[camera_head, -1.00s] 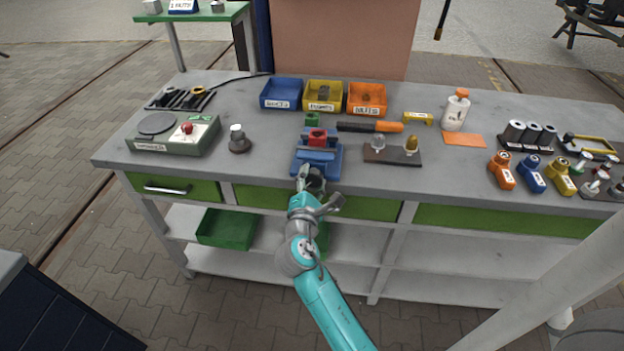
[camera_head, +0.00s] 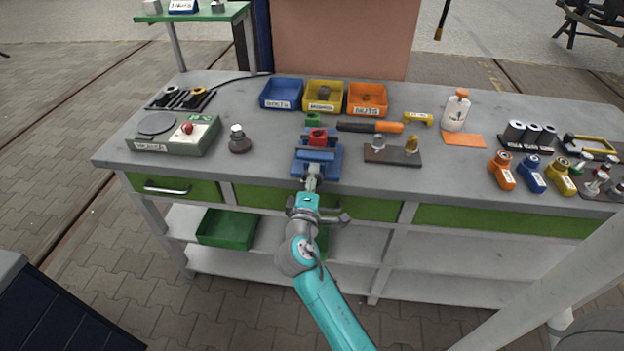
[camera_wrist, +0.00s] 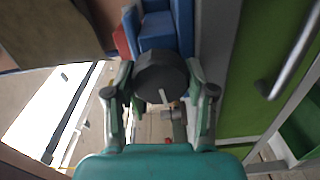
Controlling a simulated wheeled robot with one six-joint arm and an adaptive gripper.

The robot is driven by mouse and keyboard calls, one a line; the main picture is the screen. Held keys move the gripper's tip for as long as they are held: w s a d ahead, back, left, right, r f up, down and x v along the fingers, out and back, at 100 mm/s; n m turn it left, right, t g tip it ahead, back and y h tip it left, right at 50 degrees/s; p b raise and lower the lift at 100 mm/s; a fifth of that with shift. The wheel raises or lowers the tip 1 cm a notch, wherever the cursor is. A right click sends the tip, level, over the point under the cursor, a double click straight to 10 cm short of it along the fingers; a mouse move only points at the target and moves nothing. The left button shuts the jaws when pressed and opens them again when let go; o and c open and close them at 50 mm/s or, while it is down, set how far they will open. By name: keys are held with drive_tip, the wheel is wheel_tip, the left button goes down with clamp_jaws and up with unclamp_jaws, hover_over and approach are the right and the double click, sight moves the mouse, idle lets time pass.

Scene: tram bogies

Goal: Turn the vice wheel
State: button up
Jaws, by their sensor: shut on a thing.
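The blue vice (camera_head: 329,170) stands at the front edge of the workbench, with a red piece (camera_head: 317,136) at its top between the jaws. In the wrist view the vice (camera_wrist: 158,30) is at the top. Its wheel (camera_wrist: 160,75) is a dark round knob with a pale line on its face. My gripper (camera_wrist: 162,82) has one finger on each side of the wheel and is shut on it. In the head view my gripper (camera_head: 312,184) reaches the front of the vice, and the wheel is hidden behind the fingers.
Blue, yellow and orange bins (camera_head: 367,99) stand behind the vice. A screwdriver (camera_head: 365,127) and a dark plate with two bulbs (camera_head: 392,155) lie to its right. A grey-green box with a red button (camera_head: 175,135) is at left. Green drawers (camera_head: 370,208) are below the bench top.

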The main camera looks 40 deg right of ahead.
drive_tip(key=shift+m, duration=0.6)
drive_tip(key=o, duration=1.2)
drive_tip(key=shift+c, duration=0.2)
drive_tip(key=v, duration=1.2)
